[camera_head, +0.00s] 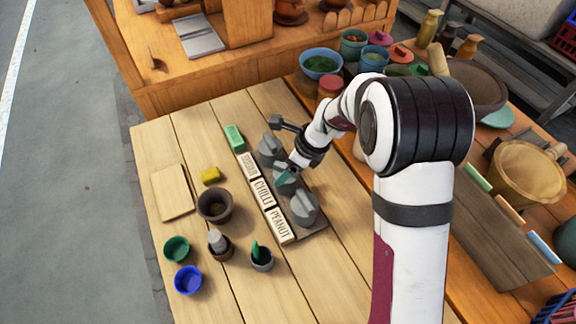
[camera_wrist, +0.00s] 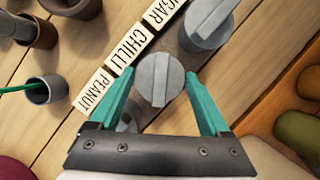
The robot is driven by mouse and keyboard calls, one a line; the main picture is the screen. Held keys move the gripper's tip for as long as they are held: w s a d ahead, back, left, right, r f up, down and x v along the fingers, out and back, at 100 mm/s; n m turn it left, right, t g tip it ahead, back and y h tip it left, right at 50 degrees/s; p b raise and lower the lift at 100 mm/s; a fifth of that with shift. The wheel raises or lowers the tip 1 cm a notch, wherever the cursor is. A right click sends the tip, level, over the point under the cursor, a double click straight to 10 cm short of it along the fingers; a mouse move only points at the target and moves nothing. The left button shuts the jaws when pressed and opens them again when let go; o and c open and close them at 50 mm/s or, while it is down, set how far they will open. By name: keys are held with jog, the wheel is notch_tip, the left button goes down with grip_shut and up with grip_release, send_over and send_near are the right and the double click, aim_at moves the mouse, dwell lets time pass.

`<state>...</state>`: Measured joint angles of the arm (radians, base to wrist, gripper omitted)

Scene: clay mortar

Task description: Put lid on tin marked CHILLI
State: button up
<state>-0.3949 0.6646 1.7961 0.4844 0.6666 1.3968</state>
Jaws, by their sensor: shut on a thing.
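My gripper (camera_wrist: 160,76) has teal fingers closed on a round grey lid (camera_wrist: 159,80) with a raised bar handle. In the head view my gripper (camera_head: 286,174) is over the middle of the grey tin row, beside the CHILLI label (camera_head: 262,192). That label also shows in the wrist view (camera_wrist: 129,44). The lid hides what is under it, so I cannot tell whether it touches the CHILLI tin. A lidded grey tin (camera_head: 303,208) stands by the PEANUT label (camera_head: 279,225). Another (camera_wrist: 207,22) stands by the SUGAR label (camera_head: 249,164).
A green block (camera_head: 234,137) lies beyond the labels. A small pot with a green tool (camera_head: 261,258) is nearer.

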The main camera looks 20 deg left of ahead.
jog(key=o, duration=1.2)
jog(key=shift+c, duration=0.2)
jog(key=shift+r, duration=3.5)
notch_tip(320, 180, up, 5)
jog(key=shift+f, duration=0.1)
jog(key=shift+c, duration=0.3)
